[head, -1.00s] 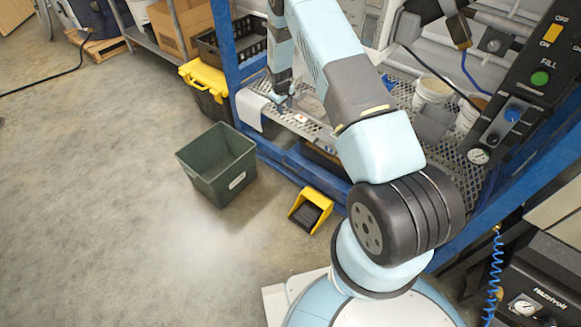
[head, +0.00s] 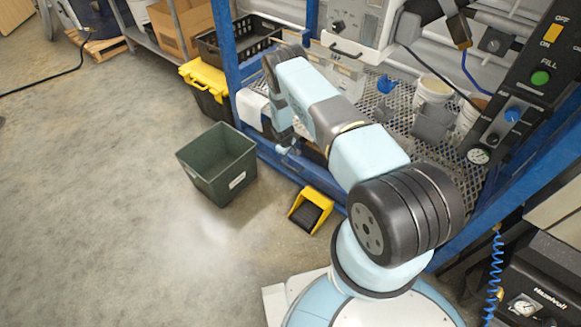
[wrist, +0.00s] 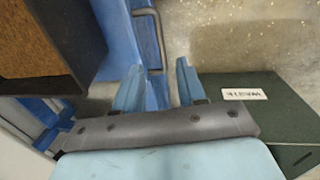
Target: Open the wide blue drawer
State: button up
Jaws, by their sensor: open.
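The wide blue drawer (wrist: 118,38) shows in the wrist view as a blue front at the upper left of my fingers, with a grey metal bar handle (wrist: 159,38) on it. My gripper (wrist: 159,68) is open, with its two blue fingertips apart. The handle's near end lies between or just beyond the fingertips; I cannot tell whether they touch it. In the head view my gripper (head: 287,149) is low at the front of the blue frame, above the floor beside the green bin. My arm hides much of the drawer there.
A dark green bin (head: 205,172) stands on the floor left of my gripper, close to it in the wrist view (wrist: 270,110). A yellow foot pedal (head: 311,211) sits nearer my base. A mesh shelf (head: 400,92) lies above. Open floor extends left.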

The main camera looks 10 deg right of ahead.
aim_at(291, 168)
jog(key=f, duration=0.3)
jog(key=d+f, duration=0.1)
jog(key=f, duration=0.3)
jog(key=w+f, duration=0.1)
jog(key=f, duration=0.3)
jog(key=shift+w+d, duration=0.1)
jog(key=shift+d, duration=0.25)
jog(key=shift+c, duration=0.3)
grip_shut()
